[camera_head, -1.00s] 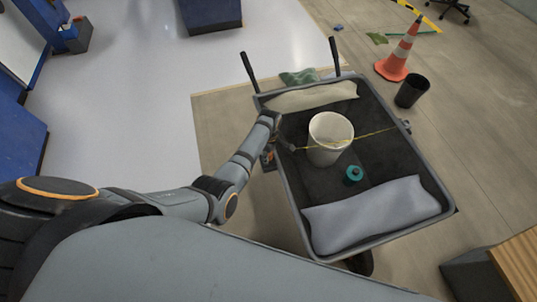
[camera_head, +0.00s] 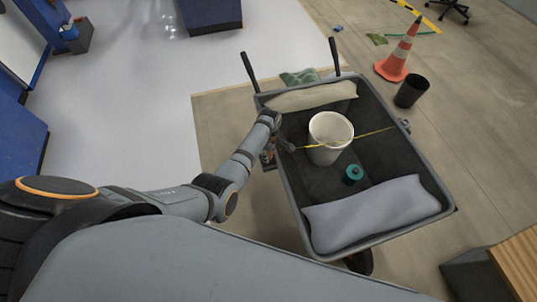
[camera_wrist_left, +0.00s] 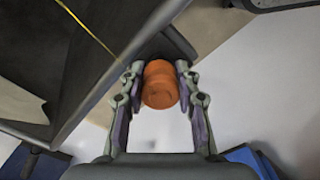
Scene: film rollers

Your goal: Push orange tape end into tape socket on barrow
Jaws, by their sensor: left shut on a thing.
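The grey barrow (camera_head: 291,204) stands right of centre in the head view. My left gripper (camera_wrist_left: 160,88) is shut on the orange tape end (camera_wrist_left: 160,86), a round orange piece between its two fingers. In the head view the left gripper (camera_head: 268,160) is at the barrow's left rim, mostly hidden by the arm. A thin yellow tape (camera_head: 372,133) runs across the barrow over the white bucket; it also shows in the wrist view (camera_wrist_left: 88,30). The tape socket cannot be made out clearly; a dark part of the barrow lies just beyond the orange end. My right gripper is not in view.
Inside the barrow are a white bucket (camera_head: 330,135), a teal-topped round item (camera_head: 352,174), a grey sack (camera_head: 372,214) and a beige sack (camera_head: 310,96). A traffic cone (camera_head: 400,52) and black bin (camera_head: 411,91) stand beyond it.

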